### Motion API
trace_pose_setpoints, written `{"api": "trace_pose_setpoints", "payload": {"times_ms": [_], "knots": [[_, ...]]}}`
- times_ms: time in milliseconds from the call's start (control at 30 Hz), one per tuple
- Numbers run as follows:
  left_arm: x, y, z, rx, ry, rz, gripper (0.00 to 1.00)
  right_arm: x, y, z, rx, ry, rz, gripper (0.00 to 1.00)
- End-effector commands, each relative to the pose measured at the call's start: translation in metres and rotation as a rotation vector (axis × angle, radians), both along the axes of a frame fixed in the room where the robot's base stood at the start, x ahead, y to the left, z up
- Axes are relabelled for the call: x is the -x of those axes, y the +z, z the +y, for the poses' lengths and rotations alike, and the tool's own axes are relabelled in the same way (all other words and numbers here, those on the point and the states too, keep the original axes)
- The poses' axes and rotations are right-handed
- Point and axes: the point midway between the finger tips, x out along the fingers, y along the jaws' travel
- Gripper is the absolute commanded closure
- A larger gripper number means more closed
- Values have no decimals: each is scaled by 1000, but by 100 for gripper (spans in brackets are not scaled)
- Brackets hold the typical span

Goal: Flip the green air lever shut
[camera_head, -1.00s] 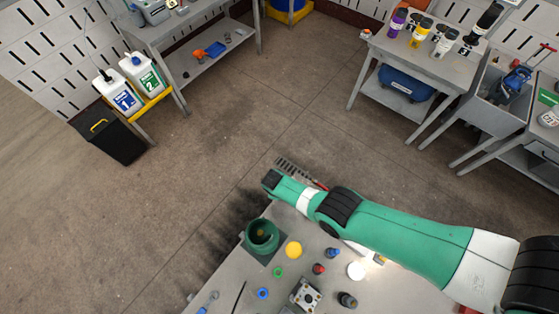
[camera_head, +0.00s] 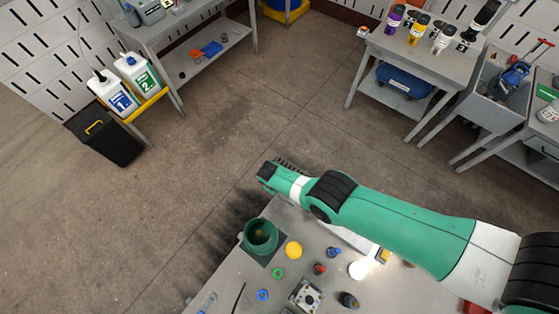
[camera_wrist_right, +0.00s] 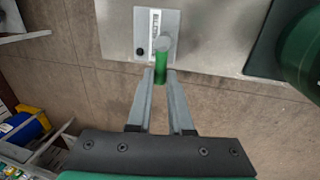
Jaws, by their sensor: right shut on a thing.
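The green air lever (camera_wrist_right: 161,66) shows in the right wrist view as a green grip with a round grey end, in front of a light plate (camera_wrist_right: 157,32) with a slot and a black knob. My right gripper (camera_wrist_right: 160,76) has its two fingers close on either side of the green grip and is shut on it. In the head view my green right arm reaches in from the right; the lever and the right fingertips cannot be made out there. My left gripper is not in view.
A grey table (camera_head: 228,284) holds a dark green cup (camera_head: 261,236), a yellow disc (camera_head: 293,250), and several small parts. A large green cylinder (camera_wrist_right: 304,50) stands right of the lever in the wrist view. The floor beyond the table is open.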

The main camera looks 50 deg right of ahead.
Motion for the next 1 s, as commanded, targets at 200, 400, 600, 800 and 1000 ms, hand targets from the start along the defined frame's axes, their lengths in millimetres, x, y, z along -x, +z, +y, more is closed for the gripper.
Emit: {"api": "trace_pose_setpoints", "payload": {"times_ms": [200,400,600,800,1000], "knots": [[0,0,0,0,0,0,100,0,0,0,0,0,-1,55],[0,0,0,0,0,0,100,0,0,0,0,1,-1,52],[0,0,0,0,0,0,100,0,0,0,0,1,0,52],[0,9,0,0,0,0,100,2,3,4,0,89,1,52],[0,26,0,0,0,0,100,6,4,13,1,343,0,52]]}}
